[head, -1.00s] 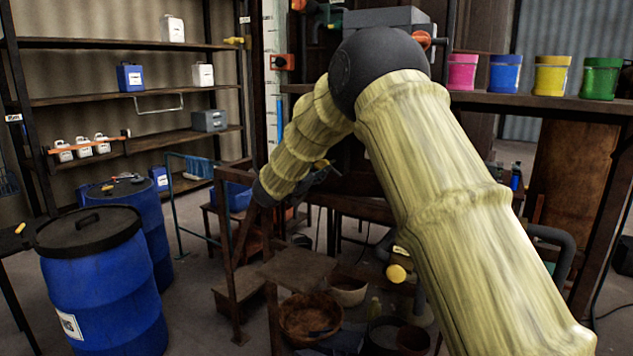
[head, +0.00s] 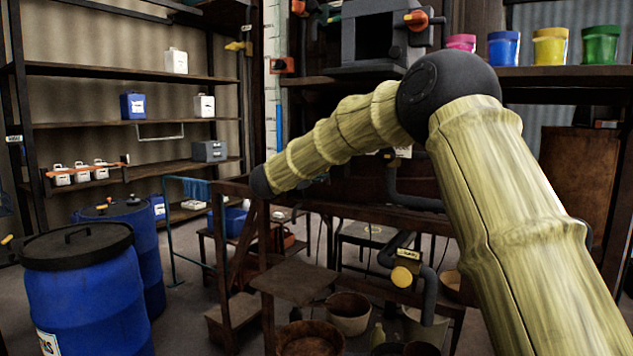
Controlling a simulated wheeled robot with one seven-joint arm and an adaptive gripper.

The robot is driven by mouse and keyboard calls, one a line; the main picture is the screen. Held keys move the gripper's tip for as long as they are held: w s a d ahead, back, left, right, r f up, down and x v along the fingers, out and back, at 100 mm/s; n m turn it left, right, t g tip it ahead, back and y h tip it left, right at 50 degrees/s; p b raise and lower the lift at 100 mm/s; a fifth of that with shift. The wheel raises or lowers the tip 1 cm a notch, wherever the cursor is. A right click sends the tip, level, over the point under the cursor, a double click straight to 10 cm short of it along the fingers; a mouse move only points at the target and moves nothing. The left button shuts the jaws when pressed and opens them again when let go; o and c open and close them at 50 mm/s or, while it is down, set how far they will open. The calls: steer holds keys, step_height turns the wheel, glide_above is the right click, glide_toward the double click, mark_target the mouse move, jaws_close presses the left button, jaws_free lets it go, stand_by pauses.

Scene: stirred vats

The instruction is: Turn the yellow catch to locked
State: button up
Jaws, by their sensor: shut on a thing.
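My arm reaches in from the lower right of the head view, bends at a black joint, and runs left to a dark end link over the brown wooden frame. My gripper is not visible beyond that link, nor is anything held in it. Several yellow parts show, and I cannot tell which is the catch. A yellow lever (head: 235,45) sits on the rack upright at upper left. A round yellow knob (head: 402,277) is on dark pipework below my arm. No locked or unlocked marking is readable.
Blue drums (head: 85,295) stand at left before a tall rack (head: 125,72) with jugs. A wooden frame (head: 345,208) with bowls below is in the middle. A grey box (head: 366,38) and coloured pots (head: 550,47) line the shelf at upper right. Some floor shows between drums and frame.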

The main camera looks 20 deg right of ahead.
steer(key=shift+f+m+b, duration=0.25)
steer(key=shift+m+b, duration=0.55)
steer(key=shift+b, duration=0.1)
steer(key=o, duration=1)
steer(key=shift+r, duration=0.15)
steer(key=shift+a, duration=0.1)
steer(key=v, duration=1.1)
steer(key=shift+s+a, duration=0.25)
steer(key=shift+s, duration=0.1)
